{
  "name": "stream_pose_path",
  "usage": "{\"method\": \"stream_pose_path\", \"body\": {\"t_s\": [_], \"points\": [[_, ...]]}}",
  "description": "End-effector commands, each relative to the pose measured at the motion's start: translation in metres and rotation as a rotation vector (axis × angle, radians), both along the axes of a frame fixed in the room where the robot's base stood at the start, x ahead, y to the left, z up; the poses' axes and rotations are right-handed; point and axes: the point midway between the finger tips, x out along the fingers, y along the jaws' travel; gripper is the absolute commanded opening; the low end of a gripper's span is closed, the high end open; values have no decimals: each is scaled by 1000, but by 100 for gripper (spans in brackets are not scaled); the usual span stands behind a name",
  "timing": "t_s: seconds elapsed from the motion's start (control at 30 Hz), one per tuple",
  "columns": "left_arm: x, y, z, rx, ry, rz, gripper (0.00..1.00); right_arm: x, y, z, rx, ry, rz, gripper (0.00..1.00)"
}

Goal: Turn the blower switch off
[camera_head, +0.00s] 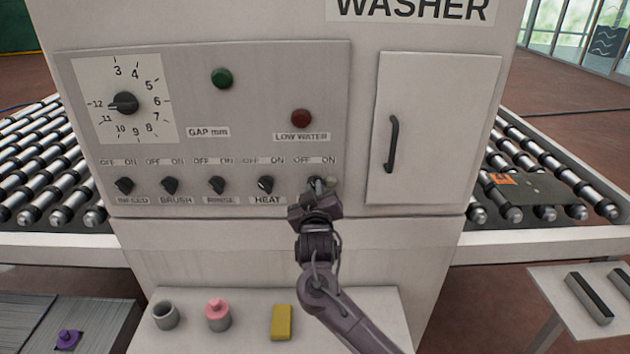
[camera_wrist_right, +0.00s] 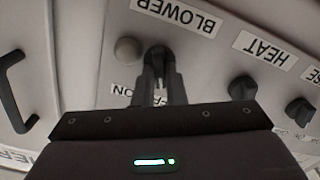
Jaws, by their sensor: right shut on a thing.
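The blower switch (camera_wrist_right: 156,52) is a small black rotary knob by the BLOWER label (camera_wrist_right: 176,15), seen upside down in the right wrist view. My right gripper (camera_wrist_right: 157,72) is shut on this knob, its two dark fingers on either side of it. In the head view my right gripper (camera_head: 318,188) reaches the right end of the switch row, below the OFF and ON marks (camera_head: 315,160), and hides most of the knob and its label. Which way the knob points is hard to tell. My left gripper is not in view.
A pale round button or lamp (camera_wrist_right: 128,50) sits close beside the blower knob. The HEAT switch (camera_head: 265,184) and several similar knobs run to the left. A cabinet door with a black handle (camera_head: 392,144) is to the right. A shelf (camera_head: 370,310) below holds small items.

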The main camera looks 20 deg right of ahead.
Motion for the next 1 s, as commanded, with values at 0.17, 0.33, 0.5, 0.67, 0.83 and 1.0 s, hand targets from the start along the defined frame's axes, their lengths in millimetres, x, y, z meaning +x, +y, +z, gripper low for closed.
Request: {"method": "stream_pose_path", "body": {"t_s": [0.17, 0.33, 0.5, 0.67, 0.83, 1.0], "points": [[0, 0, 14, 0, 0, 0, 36, 0, 0, 1, -100, 32, 0, 0], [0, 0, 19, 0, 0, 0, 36, 0, 0, 0, -159, 48, -1, 0], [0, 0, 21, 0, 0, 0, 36, 0, 1, -1, -189, 55, 0, 0], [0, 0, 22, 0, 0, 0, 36, 0, 1, -1, -199, 58, 0, 0], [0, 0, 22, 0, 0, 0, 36, 0, 1, -1, -199, 58, 0, 0], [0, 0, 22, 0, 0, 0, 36, 0, 1, -1, -199, 58, 1, 17]]}}
